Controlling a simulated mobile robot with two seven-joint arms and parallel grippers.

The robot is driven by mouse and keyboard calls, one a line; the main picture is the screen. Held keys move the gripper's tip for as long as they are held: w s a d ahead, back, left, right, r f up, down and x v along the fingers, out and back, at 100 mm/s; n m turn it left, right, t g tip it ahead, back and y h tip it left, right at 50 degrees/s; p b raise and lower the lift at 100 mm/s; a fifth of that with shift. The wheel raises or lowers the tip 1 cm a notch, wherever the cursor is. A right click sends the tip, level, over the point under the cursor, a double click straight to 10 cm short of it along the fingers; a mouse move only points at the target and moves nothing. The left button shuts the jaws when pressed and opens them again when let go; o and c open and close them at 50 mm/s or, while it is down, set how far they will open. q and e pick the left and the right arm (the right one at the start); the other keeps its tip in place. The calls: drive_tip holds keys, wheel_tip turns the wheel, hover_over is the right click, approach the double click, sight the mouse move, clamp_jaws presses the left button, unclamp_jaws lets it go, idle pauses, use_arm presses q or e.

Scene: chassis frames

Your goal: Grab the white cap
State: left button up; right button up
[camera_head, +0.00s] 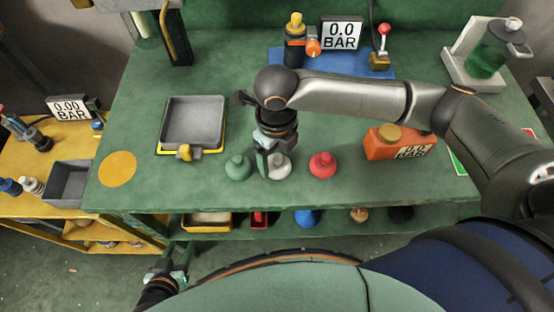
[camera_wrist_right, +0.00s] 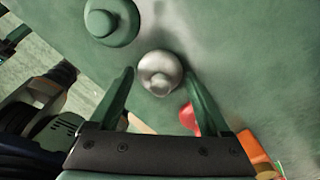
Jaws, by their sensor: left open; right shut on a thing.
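The white cap (camera_head: 280,167) stands on the green table between a green cap (camera_head: 238,167) and a red cap (camera_head: 322,164). My right gripper (camera_head: 268,158) points down at the white cap and partly covers it. In the right wrist view the white cap (camera_wrist_right: 159,68) lies between the two fingertips, and the gripper is shut on it. The green cap (camera_wrist_right: 110,20) is at the upper left there, and the red cap (camera_wrist_right: 189,117) is partly hidden behind a finger. My left gripper (camera_head: 168,274) is open and low in front of the table, away from the caps.
A grey tray (camera_head: 160,145) stands on the left of the table, near a yellow disc (camera_head: 117,168). An orange canister (camera_head: 383,149) is on the right. A gauge display (camera_head: 341,33) and a green bottle (camera_head: 484,62) stand at the back. The lower shelf holds several items.

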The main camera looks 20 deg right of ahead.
drive_tip(key=c, duration=0.4)
drive_tip(key=shift+r, duration=0.1)
